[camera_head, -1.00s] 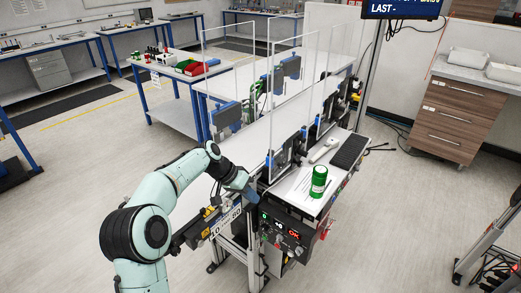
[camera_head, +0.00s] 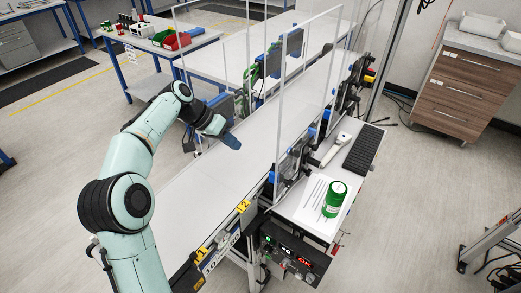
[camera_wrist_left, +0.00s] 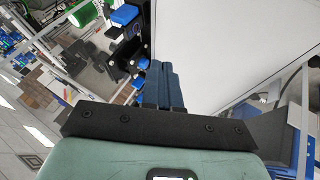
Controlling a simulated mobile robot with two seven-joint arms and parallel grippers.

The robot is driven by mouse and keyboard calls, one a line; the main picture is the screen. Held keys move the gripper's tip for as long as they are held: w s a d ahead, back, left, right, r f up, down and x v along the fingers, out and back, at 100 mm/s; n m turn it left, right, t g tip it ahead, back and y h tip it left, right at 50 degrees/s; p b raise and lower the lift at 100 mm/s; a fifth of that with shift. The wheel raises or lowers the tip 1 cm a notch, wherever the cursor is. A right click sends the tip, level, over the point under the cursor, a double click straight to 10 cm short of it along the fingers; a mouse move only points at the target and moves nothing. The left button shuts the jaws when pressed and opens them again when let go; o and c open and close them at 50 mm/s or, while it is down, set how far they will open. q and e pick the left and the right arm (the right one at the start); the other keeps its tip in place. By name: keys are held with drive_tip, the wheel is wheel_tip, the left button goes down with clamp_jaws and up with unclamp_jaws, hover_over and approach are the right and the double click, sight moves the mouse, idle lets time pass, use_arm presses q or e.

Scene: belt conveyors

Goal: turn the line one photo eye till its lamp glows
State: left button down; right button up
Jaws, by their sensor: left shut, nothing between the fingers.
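My left gripper (camera_head: 232,140) reaches in from the left over the white belt (camera_head: 205,188), with its blue fingers together and empty. The shut fingers (camera_wrist_left: 166,86) also show in the left wrist view, pointing along the belt's edge. Several dark units with blue parts (camera_head: 281,180) stand along the belt's right side; black and blue units (camera_wrist_left: 128,32) are close by the fingers in the wrist view. I cannot tell which one is the line one photo eye, and I see no lamp clearly glowing on these units. My right gripper is not in view.
Yellow tags marked 1 (camera_head: 201,253) and 2 (camera_head: 243,206) sit on the near rail. Clear panels (camera_head: 305,85) rise beside the belt. A control box (camera_head: 292,258) sits below.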

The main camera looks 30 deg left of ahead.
use_arm(q)
drive_tip(key=x, duration=0.9)
drive_tip(key=shift+d+f, duration=0.1)
drive_tip(key=d, duration=0.3)
drive_tip(key=shift+w+d+f, duration=0.15)
drive_tip(key=shift+w, duration=0.1)
drive_tip(key=shift+d, duration=0.45)
